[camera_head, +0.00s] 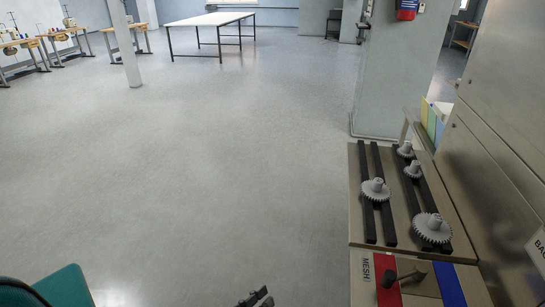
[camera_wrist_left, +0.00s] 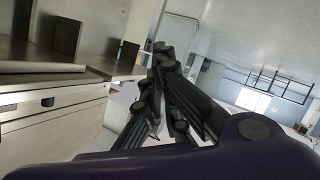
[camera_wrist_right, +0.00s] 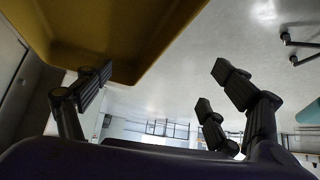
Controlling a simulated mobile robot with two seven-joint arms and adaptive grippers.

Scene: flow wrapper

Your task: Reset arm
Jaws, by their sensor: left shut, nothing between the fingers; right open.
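My left gripper (camera_wrist_left: 162,58) shows in the left wrist view with its fingers together and nothing between them. My right gripper (camera_wrist_right: 157,88) shows in the right wrist view with its fingers spread wide and empty. A yellow bin (camera_wrist_right: 110,35) is close beyond its left finger; I see no contact. In the head view, dark fingertips poke in at the bottom middle; I cannot tell which arm they belong to. Both arms are otherwise out of the head view.
Several grey gears, one large (camera_head: 432,229), stand along black rails on a beige board (camera_head: 399,208) at the right. A panel marked MESH (camera_head: 367,285) with red and blue strips lies in front. A steel machine (camera_head: 500,150) rises beside it. Open floor (camera_head: 200,170) fills the middle.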

